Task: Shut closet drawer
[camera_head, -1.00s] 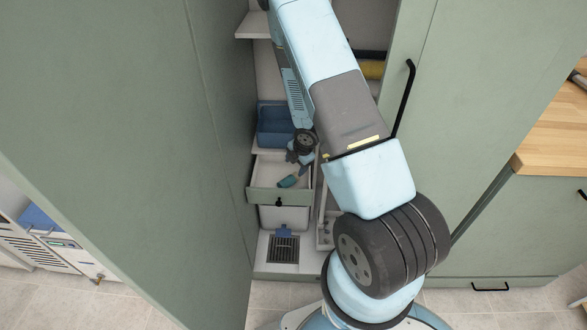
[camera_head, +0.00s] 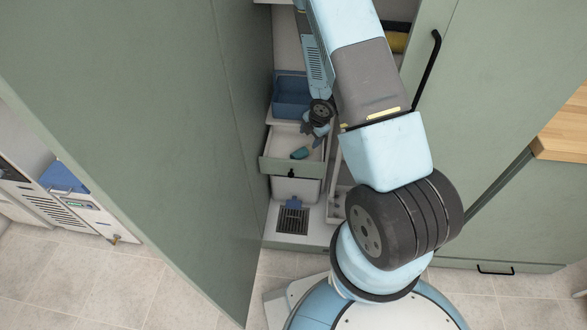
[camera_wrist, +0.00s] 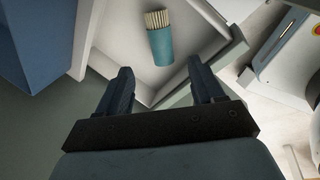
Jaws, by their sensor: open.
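The closet drawer stands pulled out, its green front (camera_head: 290,169) facing forward and its white inside showing. A teal brush (camera_head: 300,153) with pale bristles lies in it; it also shows in the wrist view (camera_wrist: 162,42). My gripper (camera_head: 314,139) is at the drawer's right side in the head view, partly hidden by my arm. In the wrist view my gripper (camera_wrist: 162,88) has its two fingers apart with nothing between them, and the drawer (camera_wrist: 112,38) lies beyond them. Contact with the drawer cannot be told.
A blue bin (camera_head: 292,95) sits on the shelf above the drawer. A large green closet door (camera_head: 160,130) stands open at the left, and another door with a black handle (camera_head: 427,70) is at the right. A dark floor grate (camera_head: 291,221) lies below the drawer.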

